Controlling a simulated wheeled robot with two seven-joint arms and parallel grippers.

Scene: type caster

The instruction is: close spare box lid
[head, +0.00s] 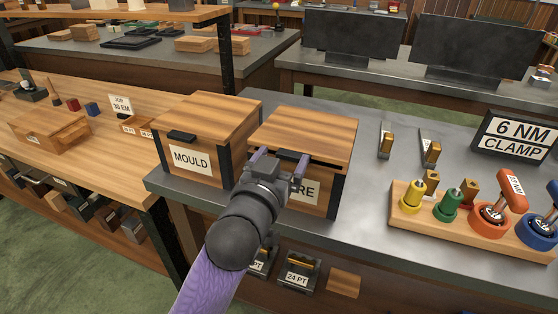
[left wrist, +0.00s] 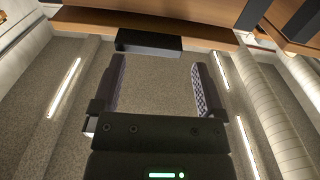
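The spare box (head: 327,192) is a wooden box with dark corner posts on the grey bench. Its white label is partly hidden by my left gripper, so only "RE" shows. Its wooden lid (head: 305,132) lies over the top, with a dark gap under the front edge at the right; it looks nearly down, not clearly flush. My left gripper (head: 278,160) is at the lid's front edge, fingers apart and empty. In the left wrist view a black handle (left wrist: 150,42) on a wooden edge is just beyond the open fingertips (left wrist: 160,70). My right gripper is not in view.
A similar box labelled MOULD (head: 190,160) stands close at the left, with its lid down. A wooden rack (head: 440,225) of coloured tools and a "6 NM CLAMP" sign (head: 515,137) are at the right. Small metal-and-brass pieces (head: 386,142) stand between. Bare bench lies behind the boxes.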

